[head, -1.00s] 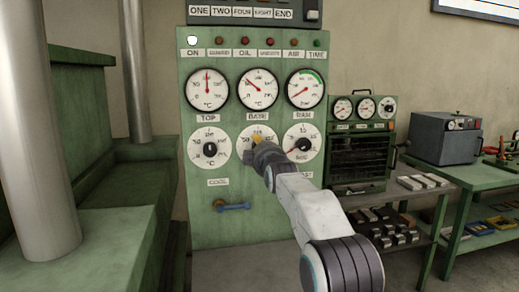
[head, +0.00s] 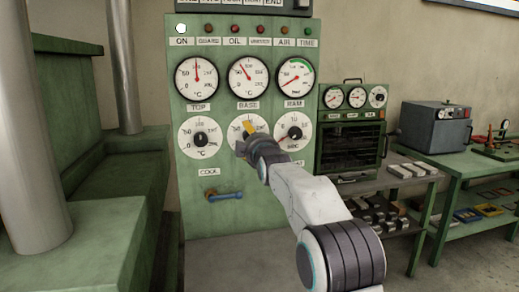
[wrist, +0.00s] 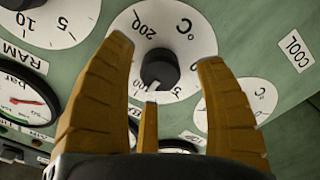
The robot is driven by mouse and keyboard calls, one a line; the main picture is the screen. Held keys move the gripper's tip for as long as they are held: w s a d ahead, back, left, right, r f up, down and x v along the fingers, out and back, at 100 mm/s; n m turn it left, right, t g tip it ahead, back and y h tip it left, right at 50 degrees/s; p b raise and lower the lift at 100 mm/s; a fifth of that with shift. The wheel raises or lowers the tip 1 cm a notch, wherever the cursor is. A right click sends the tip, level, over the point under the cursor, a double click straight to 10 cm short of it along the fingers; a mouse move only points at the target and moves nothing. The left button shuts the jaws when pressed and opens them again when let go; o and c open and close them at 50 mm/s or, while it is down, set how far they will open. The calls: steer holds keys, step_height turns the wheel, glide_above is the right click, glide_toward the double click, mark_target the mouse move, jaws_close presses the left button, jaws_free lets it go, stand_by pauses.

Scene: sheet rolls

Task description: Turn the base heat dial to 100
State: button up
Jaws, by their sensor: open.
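The base heat dial (head: 236,127) is a white round face under the BASE gauge, partly hidden behind my gripper (head: 249,132) in the head view. In the wrist view the dial face (wrist: 188,40) shows upside down, with "200" and "°C" legible. Its black knob (wrist: 159,70) sits between the yellow fingers of my gripper (wrist: 163,68). The fingers are spread open around the knob, with gaps visible at both sides. A third finger shows below the knob; whether it touches cannot be told. The knob's exact setting cannot be read.
The top dial (head: 200,138) is on the left and the RAM dial (head: 292,131) close on the right. Three gauges, including the BASE gauge (head: 247,79), are above. A blue handle (head: 224,196) sticks out below. A shelf with metal blocks (head: 379,213) stands right.

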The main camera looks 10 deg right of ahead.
steer(key=s, duration=1)
steer(key=shift+s, duration=0.15)
steer(key=s+f+m+g+p, duration=0.3)
steer(key=s+f+g, duration=0.2)
steer(key=s, duration=0.9)
steer(key=s+f+m+g+p, duration=0.3)
steer(key=s+f, duration=0.3)
steer(key=s, duration=0.8)
steer(key=s+f+m+g+p, duration=0.4)
steer(key=s+f+g, duration=0.2)
steer(key=s, duration=0.8)
steer(key=shift+g, duration=0.3)
steer(key=shift+w+a, duration=0.1)
steer(key=shift+w, duration=0.05)
